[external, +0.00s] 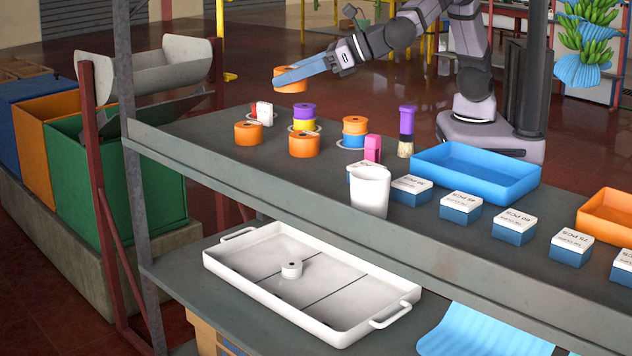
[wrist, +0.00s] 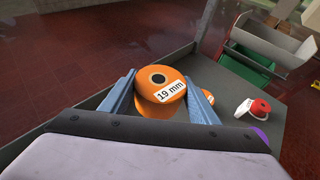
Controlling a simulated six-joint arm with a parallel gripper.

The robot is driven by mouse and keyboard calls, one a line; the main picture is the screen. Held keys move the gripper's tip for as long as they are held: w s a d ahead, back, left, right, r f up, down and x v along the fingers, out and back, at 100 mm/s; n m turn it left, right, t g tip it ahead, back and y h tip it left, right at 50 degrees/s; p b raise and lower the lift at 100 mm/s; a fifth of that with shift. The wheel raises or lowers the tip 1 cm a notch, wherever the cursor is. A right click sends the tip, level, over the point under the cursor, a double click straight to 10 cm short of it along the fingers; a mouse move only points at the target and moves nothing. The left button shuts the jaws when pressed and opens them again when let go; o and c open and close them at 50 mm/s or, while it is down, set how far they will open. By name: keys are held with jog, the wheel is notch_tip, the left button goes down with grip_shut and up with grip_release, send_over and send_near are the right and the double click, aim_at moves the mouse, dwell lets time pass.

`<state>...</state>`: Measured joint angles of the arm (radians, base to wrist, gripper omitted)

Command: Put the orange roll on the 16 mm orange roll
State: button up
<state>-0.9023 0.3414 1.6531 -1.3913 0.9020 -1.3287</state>
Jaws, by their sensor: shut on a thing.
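My gripper (wrist: 160,100) is shut on an orange roll (wrist: 158,82), whose white label reads "19 mm". In the external view my gripper's blue fingers hold this roll (external: 289,79) in the air above the far left of the shelf. Two single orange rolls stand below: one on the left (external: 248,133) and one nearer the front (external: 303,145). A third orange roll (external: 354,125) sits on a blue roll. No 16 mm label is readable on any of them. In the wrist view part of another orange roll (wrist: 208,96) shows behind the right finger.
A purple roll (external: 304,110) sits on a yellow one. A red roll (wrist: 260,107) with a white piece stands nearby. A pink object (external: 372,148), a brush (external: 406,130), a white cup (external: 369,192) and a blue tray (external: 475,172) are further right.

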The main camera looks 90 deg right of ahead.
aim_at(304, 134)
jog(key=s+d+f+m+h, duration=0.3)
jog(key=d+m+h, duration=0.1)
jog(key=d, duration=0.4)
jog(key=shift+g, duration=0.4)
jog(key=shift+w+d+f+p, duration=0.1)
jog(key=shift+f+p, duration=0.05)
jog(key=shift+f, duration=2.3)
jog(key=shift+w+f+p, duration=0.1)
jog(key=shift+f+p, duration=0.05)
jog(key=shift+f, duration=2.25)
jog(key=shift+f+n, duration=0.15)
jog(key=shift+n, duration=0.15)
jog(key=o, duration=1.2)
jog(key=shift+c, duration=0.2)
jog(key=shift+r, duration=0.2)
jog(key=b+v, duration=0.2)
jog(key=v, duration=1)
